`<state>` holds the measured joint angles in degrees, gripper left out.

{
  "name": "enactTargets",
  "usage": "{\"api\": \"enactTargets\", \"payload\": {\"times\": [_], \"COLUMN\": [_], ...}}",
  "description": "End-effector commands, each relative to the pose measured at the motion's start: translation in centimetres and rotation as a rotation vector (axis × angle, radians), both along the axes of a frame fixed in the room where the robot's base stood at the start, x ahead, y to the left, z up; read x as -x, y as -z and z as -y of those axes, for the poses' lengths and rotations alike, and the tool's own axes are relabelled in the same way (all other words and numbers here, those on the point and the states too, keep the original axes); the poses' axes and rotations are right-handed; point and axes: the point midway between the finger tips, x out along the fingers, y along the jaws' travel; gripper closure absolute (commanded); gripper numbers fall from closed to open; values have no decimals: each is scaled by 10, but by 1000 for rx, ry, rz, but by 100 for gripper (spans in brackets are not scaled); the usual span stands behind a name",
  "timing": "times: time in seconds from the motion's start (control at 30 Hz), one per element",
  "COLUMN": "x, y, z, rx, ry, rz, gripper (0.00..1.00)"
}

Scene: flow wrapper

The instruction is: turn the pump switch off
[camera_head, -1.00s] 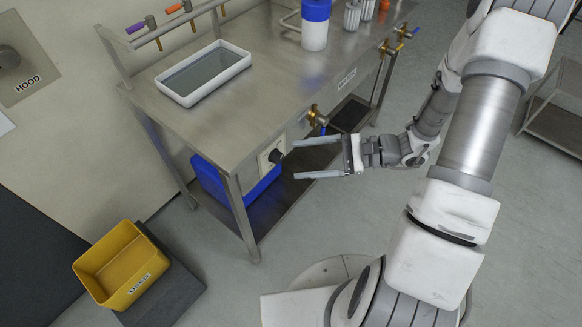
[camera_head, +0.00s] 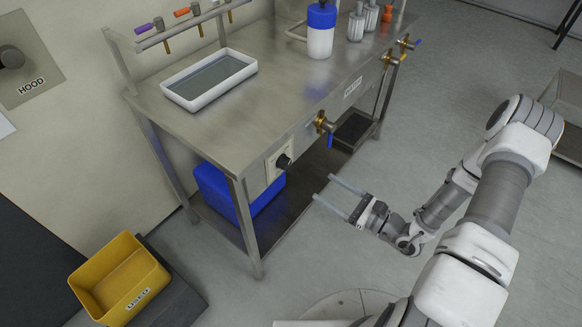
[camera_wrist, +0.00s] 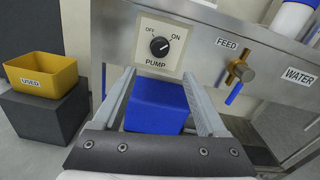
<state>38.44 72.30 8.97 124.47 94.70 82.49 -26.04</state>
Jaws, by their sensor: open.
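The pump switch is a black round knob (camera_wrist: 159,46) on a pale plate labelled PUMP, with OFF at upper left and ON at upper right. Its white mark seems to point up and right, toward ON. In the head view the knob (camera_head: 283,161) sits on the front panel of the steel bench (camera_head: 262,110). My gripper (camera_head: 324,187) is open and empty, in front of the panel and apart from the knob. In the wrist view its two fingers (camera_wrist: 158,74) reach forward below the knob, one on each side.
A brass feed valve with a blue handle (camera_wrist: 239,75) is right of the plate. A blue container (camera_wrist: 156,105) stands under the bench. A yellow USED bin (camera_head: 120,276) rests on a dark block at left. Floor in front of the bench is clear.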

Motion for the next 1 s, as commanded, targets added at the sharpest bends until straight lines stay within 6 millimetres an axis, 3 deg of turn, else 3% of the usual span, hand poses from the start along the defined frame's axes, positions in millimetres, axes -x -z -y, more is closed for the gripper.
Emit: {"api": "enactTargets", "payload": {"times": [0.2,0.5,0.7,1.0], "x": [-30,-66,-79,-82], "y": [1,1,0,0], "z": [-41,-87,-102,-105], "rx": [0,0,1,0], "ry": [-6,-3,-2,0], "rz": [1,3,2,0], "gripper": [25,25,25,25]}}
